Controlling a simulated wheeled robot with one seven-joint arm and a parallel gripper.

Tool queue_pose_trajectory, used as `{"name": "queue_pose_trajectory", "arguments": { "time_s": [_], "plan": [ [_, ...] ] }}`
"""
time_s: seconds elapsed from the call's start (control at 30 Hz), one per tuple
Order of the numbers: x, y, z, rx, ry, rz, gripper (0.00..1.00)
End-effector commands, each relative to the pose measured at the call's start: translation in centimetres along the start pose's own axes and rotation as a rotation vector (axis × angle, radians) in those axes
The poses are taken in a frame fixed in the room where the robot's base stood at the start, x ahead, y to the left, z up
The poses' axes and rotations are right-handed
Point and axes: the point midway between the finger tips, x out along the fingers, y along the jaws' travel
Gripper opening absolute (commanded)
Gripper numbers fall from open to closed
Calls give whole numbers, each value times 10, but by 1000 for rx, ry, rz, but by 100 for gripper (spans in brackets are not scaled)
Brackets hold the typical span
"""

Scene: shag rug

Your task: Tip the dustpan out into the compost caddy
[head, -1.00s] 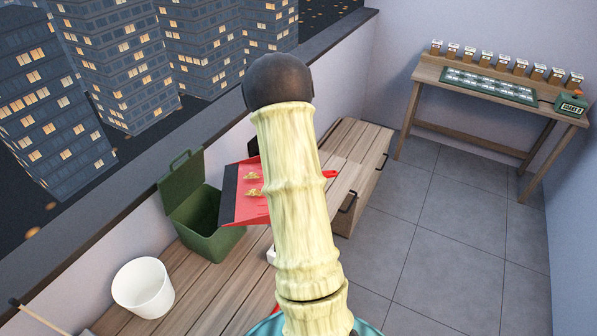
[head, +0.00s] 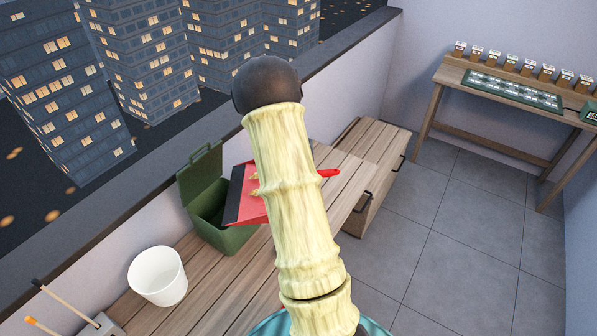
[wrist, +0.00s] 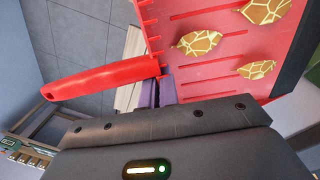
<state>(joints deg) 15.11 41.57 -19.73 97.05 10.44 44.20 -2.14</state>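The red dustpan (head: 251,211) has a black front lip and carries several yellow patterned scraps (wrist: 200,43). In the head view its lip overlaps the right part of the open green compost caddy (head: 228,238), whose lid (head: 202,177) stands up behind. The pan looks close to level. In the wrist view, the purple fingertips of my gripper (wrist: 166,91) are closed on the dustpan where its red handle (wrist: 105,80) meets the pan. My arm hides the gripper and much of the pan in the head view. The caddy is outside the wrist view.
A white bucket (head: 158,276) stands on the wooden bench (head: 205,300), nearer than the caddy. Sticks in a holder (head: 100,325) are at the lower left. A parapet wall runs behind the bench.

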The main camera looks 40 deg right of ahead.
Motion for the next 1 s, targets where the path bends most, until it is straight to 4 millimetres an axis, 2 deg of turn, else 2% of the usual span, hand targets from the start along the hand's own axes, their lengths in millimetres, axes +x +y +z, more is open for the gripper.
{"name": "queue_pose_trajectory", "arguments": {
  "time_s": [0.1,0.67,1.0],
  "plan": [
    [-11,-3,0,-3,0,36,0],
    [-45,-11,0,-1,0,209,0],
    [-64,-22,0,-1,1,312,0]
  ]
}}
